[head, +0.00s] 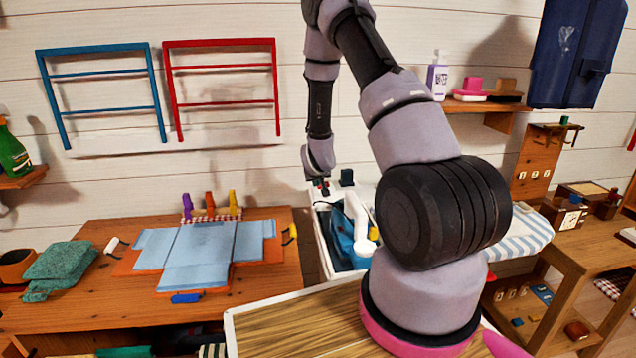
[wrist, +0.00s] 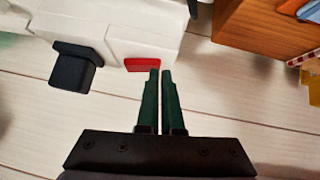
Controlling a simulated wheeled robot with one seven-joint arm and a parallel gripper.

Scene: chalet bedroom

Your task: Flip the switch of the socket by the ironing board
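In the wrist view a white socket (wrist: 140,42) shows at the top, with a red switch (wrist: 142,65) on its edge and a black plug (wrist: 77,67) at its left. My gripper (wrist: 160,74) has its two dark green fingers pressed together, with nothing between them. The fingertips are beside the red switch, just right of it; I cannot tell if they touch it. In the head view my gripper (head: 323,189) is small, at the wall, left of the black plug (head: 347,178). A blue-and-white striped board (head: 522,233), apparently the ironing board, is partly behind my arm.
A white bin (head: 322,250) holding blue and white things stands below my gripper. A wooden table (head: 70,318) with a blue folding board is at left. Blue (head: 107,142) and red (head: 221,134) racks hang on the wall. A wooden shelf (head: 490,107) is at right.

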